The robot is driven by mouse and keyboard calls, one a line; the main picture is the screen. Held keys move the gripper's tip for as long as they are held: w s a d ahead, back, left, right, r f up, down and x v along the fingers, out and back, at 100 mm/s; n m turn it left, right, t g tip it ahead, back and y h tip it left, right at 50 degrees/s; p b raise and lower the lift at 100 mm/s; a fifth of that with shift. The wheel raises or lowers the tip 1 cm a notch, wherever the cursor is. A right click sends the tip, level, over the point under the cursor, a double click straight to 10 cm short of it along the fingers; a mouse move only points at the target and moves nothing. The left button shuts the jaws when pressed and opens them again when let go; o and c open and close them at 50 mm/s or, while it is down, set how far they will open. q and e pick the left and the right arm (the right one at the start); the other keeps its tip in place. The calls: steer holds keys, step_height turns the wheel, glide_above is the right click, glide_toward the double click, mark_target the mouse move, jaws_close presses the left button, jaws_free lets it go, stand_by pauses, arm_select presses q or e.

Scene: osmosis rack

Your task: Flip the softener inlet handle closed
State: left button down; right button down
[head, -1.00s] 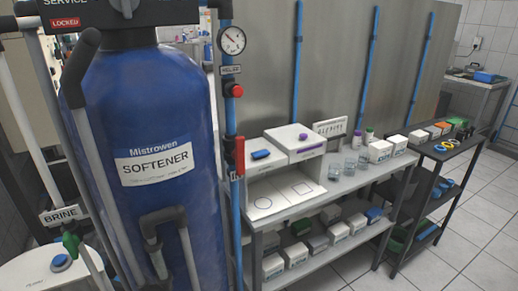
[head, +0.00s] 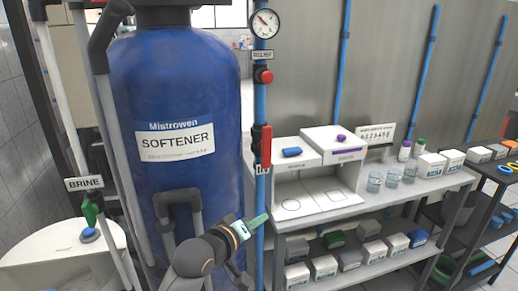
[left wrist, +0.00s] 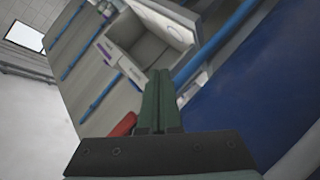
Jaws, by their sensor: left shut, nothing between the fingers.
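A red lever handle (head: 266,145) stands upright along the blue vertical pipe (head: 260,190), right of the blue softener tank (head: 180,110). I take it for the inlet handle, but no label naming it is legible. My left gripper (head: 258,221) is below the lever, in front of the pipe in the head view, with green fingers pointing right and slightly up. In the left wrist view the fingers (left wrist: 160,75) are shut and empty, and a red piece (left wrist: 123,125), probably the lever, shows just left of them. Contact cannot be told. My right gripper is not in view.
A red knob (head: 263,77) and a gauge (head: 265,24) sit higher on the pipe. Grey bent pipework (head: 178,196) fronts the tank. A shelf bench (head: 395,201) with boxes and beakers stands at right. A brine tank (head: 60,255) with a green valve handle (head: 90,212) is at left.

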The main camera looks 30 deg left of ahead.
arm_select(q)
step_height(320, 180, up, 9)
steer(key=a+n+t+b, duration=0.2)
steer(key=a+n, duration=0.1)
steer(key=n, duration=0.1)
steer(key=n+t+y+b, duration=0.1)
steer(key=n+t+b, duration=0.1)
steer(key=n, duration=0.3)
glide_toward(266, 148)
steer(key=s+a+r, duration=0.2)
steer(key=s+r, duration=0.2)
steer(key=shift+w+d, duration=0.1)
steer(key=shift+w, duration=0.1)
steer(key=shift+w, duration=0.1)
steer(key=w, duration=1)
steer(key=shift+a+f, duration=0.1)
steer(key=shift+a, duration=0.25)
